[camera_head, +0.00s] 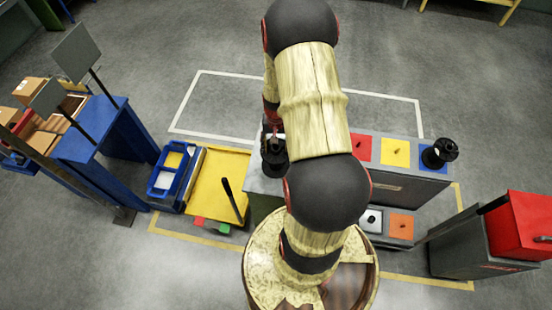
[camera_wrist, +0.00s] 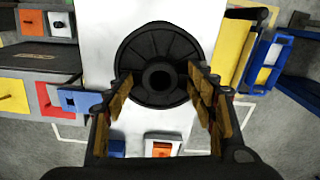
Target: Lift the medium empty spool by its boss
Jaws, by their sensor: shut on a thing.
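A black spool (camera_wrist: 160,42) with a round ribbed flange and a central hole fills the middle of the wrist view. In the head view, the black spool (camera_head: 273,163) is partly hidden by my arm, over a grey bench top (camera_head: 262,185). My gripper (camera_wrist: 160,82) is shut on the spool, with one finger on each side of its centre. The exact contact at the boss is hard to make out. I cannot tell whether the spool touches the pale surface (camera_wrist: 100,40) below it.
Another black spool (camera_head: 440,152) stands on a blue square at the right. Red (camera_head: 361,148) and yellow (camera_head: 396,152) squares lie beside it. A yellow tray (camera_head: 222,180) and a blue bin (camera_head: 172,170) are left. A red box (camera_head: 522,225) sits far right.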

